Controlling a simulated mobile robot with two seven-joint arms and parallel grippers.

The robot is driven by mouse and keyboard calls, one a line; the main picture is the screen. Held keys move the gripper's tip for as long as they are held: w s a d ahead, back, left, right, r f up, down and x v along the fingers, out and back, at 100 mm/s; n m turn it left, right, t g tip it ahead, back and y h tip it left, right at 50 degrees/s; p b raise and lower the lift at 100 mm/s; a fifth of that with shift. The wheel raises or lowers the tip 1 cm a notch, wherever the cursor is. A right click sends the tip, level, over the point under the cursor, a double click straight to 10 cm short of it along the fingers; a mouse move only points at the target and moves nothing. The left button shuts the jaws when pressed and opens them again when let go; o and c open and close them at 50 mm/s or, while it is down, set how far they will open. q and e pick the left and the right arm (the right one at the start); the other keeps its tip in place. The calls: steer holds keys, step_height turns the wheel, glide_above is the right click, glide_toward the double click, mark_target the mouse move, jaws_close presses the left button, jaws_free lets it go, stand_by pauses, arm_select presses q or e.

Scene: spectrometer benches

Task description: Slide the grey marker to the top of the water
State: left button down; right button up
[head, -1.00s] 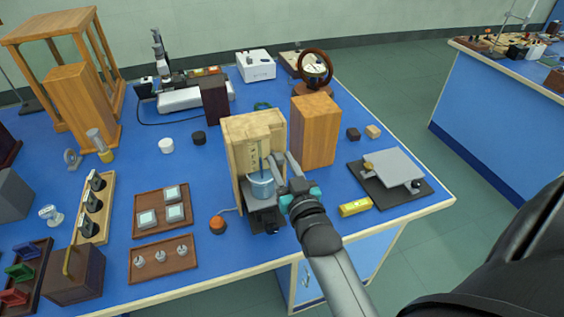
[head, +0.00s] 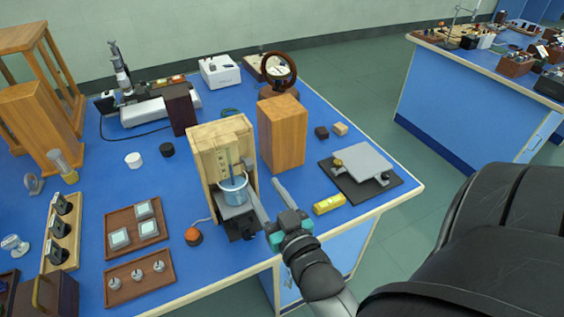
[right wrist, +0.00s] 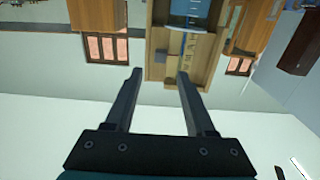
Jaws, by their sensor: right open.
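A tall wooden case (head: 206,141) stands near the front of the blue bench, with a scale and a thin blue tube (head: 227,158) on its open face. A beaker of bluish water (head: 233,190) sits at the tube's foot on a grey support. I cannot make out the grey marker surely. My right gripper (head: 264,195) is open and empty, just right of the beaker, with its fingers toward the case. In the right wrist view the open fingers (right wrist: 160,74) point at the case's scale (right wrist: 195,55), apart from it. My left gripper is not in view.
A solid wooden block (head: 282,134) stands close right of the case. A yellow block (head: 328,204) and a grey plate on a dark base (head: 362,163) lie to the right. An orange button (head: 193,236) and trays (head: 139,275) are to the left.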

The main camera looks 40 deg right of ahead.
steer(key=v, duration=0.7)
steer(key=shift+s, duration=0.2)
steer(key=s+a+f+n+g+y+b, duration=0.1)
steer(key=s+a+f+g+y, duration=0.15)
steer(key=f, duration=0.95)
steer(key=s+a+f+n+g+y+b, duration=0.1)
steer(key=s+a+f+g, duration=0.2)
steer(key=f, duration=0.8)
steer(key=s+a+f+n+g+y+b, duration=0.1)
steer(key=a+f+g+y+b, duration=0.2)
steer(key=f, duration=0.9)
steer(key=s+d+f+n+g+h, duration=0.1)
steer(key=s+f+g, duration=0.3)
steer(key=s+f, duration=0.4)
steer(key=s+d+f+n+g+h+b, duration=0.1)
steer(key=s+f+g, duration=0.3)
steer(key=s+f, duration=0.4)
steer(key=s+d, duration=0.1)
steer(key=s, duration=0.2)
steer(key=shift+d, duration=0.35)
steer(key=shift+a, duration=0.1)
steer(key=shift+c, duration=0.4)
